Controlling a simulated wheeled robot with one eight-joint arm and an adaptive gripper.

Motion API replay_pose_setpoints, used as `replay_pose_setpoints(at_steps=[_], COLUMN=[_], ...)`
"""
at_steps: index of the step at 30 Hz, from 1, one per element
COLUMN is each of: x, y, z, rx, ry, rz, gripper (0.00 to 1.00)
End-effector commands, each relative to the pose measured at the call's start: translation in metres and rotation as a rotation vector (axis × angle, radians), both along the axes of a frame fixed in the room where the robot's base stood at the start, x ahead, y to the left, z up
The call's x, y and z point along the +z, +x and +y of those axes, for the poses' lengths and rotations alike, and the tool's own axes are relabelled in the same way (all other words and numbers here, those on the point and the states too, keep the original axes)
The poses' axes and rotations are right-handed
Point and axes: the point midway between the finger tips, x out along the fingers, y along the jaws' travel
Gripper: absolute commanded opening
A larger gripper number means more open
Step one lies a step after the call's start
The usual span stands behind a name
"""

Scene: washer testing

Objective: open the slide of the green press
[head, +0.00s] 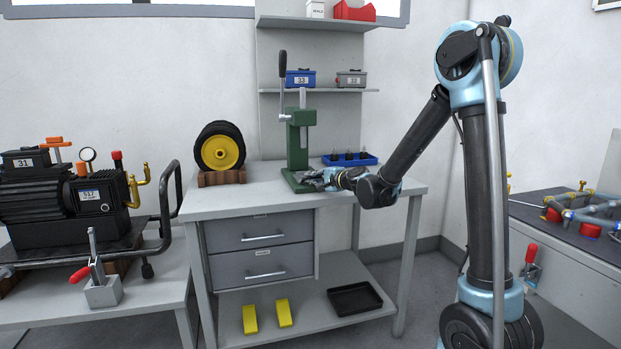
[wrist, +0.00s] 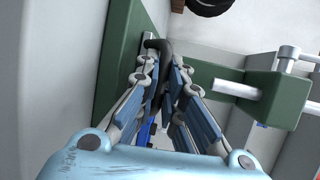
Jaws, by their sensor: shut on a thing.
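The green press (head: 297,140) stands on the grey workbench, its dark-gripped lever (head: 283,70) upright at its left. In the wrist view, its green base (wrist: 115,60) is at left and its green head with the silver ram (wrist: 237,90) is at right. My gripper (head: 308,178) is low at the press base in the head view. In the wrist view, my gripper (wrist: 163,62) is shut on a dark curved handle (wrist: 158,45) at the base, apparently the slide's handle. The fingers hide most of the handle, and the slide itself is mostly hidden.
A yellow-hubbed wheel (head: 220,148) on a wooden block stands left of the press. A blue tray (head: 350,159) with several dark pieces lies right of it. A shelf (head: 330,90) with two small boxes hangs above. The bench (head: 255,200) is clear at front left.

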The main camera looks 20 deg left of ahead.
Motion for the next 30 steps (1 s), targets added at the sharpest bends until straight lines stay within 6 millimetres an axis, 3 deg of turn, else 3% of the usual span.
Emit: replay_pose_setpoints(at_steps=[3, 10, 21, 22, 23, 30], x=[-0.001, -0.001, -0.001, -0.001, -0.001, -0.001], y=[-0.021, -0.044, -0.046, -0.046, -0.046, -0.046], z=[-0.014, -0.028, -0.029, -0.029, -0.029, -0.029], rx=[0.001, 0.001, 0.001, 0.001, 0.001, 0.0], ry=[-0.003, -0.003, -0.003, -0.003, -0.003, -0.002], rz=[0.0, -0.001, -0.001, -0.001, -0.001, -0.001], gripper=[0.0, 0.0, 0.0, 0.15, 0.18, 0.18])
